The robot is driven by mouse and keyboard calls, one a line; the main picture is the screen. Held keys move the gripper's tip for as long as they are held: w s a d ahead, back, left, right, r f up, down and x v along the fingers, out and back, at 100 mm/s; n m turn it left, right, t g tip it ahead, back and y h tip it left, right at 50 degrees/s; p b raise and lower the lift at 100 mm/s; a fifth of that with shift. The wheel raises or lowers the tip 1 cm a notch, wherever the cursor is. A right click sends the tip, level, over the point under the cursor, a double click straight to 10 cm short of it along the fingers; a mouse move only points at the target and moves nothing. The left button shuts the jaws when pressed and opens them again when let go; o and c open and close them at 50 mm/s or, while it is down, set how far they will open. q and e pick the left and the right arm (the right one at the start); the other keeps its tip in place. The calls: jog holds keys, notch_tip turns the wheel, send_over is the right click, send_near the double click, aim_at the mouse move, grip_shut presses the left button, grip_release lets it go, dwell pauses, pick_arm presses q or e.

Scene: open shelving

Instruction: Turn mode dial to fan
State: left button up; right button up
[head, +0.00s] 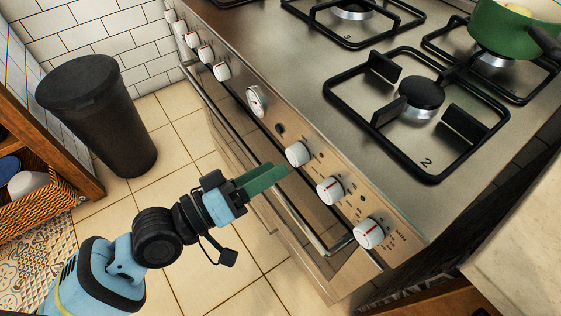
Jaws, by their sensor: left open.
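The front panel of a steel stove (279,128) carries white knobs with red marks. On its right part are an upper-left knob (298,153), a middle knob (330,190) and a lower-right knob (369,233). Small printed symbols surround these knobs, too small to read, so I cannot tell which is the mode dial. My left gripper (278,171) has green fingers, close together in this view, open and empty. Its tips are just left of and below the upper-left knob; I cannot tell whether they touch it. My right gripper is out of view.
More knobs (222,72) and a round gauge (256,101) line the panel's left part. The oven door handle (322,240) runs below the panel. A green pot (510,32) stands on a back burner. A black bin (105,120) stands left on the tiled floor.

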pick_arm(q)
jog(key=shift+v, duration=1.9)
